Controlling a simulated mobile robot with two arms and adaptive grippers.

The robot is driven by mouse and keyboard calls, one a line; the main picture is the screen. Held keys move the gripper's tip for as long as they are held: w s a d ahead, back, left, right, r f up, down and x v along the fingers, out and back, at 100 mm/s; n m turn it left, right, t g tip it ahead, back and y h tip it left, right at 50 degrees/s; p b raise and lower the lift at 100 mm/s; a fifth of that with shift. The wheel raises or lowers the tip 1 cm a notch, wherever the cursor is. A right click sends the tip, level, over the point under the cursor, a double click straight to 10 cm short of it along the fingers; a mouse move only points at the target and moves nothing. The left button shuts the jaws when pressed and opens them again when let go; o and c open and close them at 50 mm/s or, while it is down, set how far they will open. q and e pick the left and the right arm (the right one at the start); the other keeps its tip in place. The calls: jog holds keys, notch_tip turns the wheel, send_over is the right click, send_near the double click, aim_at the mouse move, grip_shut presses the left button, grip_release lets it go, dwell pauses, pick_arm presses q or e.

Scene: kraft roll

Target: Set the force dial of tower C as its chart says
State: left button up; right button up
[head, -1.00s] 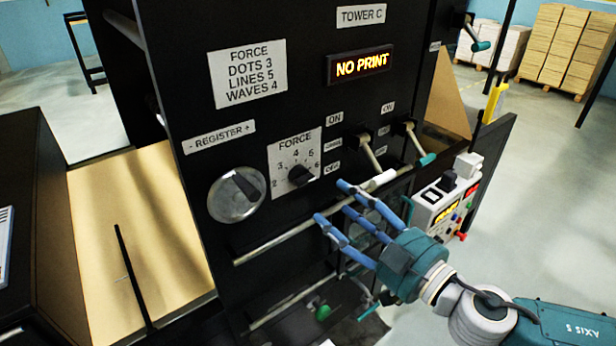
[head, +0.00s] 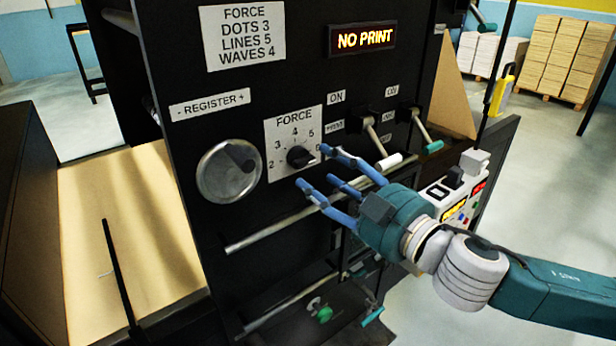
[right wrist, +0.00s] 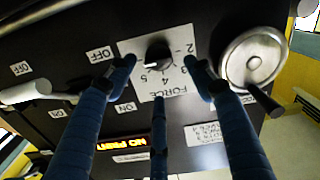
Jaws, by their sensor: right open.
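The black force dial (head: 300,157) sits on a white scale plate on the tower's black panel. Its pointer leans toward the right, high-number side; the exact mark is unclear. The force chart (head: 244,38) reads dots 3, lines 5, waves 4. My right gripper (head: 314,168) is open in front of the panel, its blue fingers at the plate's lower right and the 6 partly hidden. Contact with the dial is not visible. My left gripper is out of view.
The round register knob (head: 228,171) is left of the dial. Two levers (head: 376,140) (head: 424,133) are to the right, near my gripper. A horizontal bar (head: 275,228) crosses below the dial. The lit sign (head: 363,39) reads NO PRINT. A control box (head: 447,196) stands behind my wrist.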

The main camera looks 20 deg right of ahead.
aim_at(306, 161)
jog(key=p+x, duration=0.2)
jog(key=x, duration=0.2)
jog(key=shift+w+r+p, duration=0.2)
jog(key=shift+w+p, duration=0.05)
jog(key=shift+p, duration=0.1)
jog(key=shift+w+a+f, duration=0.15)
jog(key=shift+w+a, duration=0.1)
jog(key=shift+w, duration=0.15)
jog(key=c, duration=1.1)
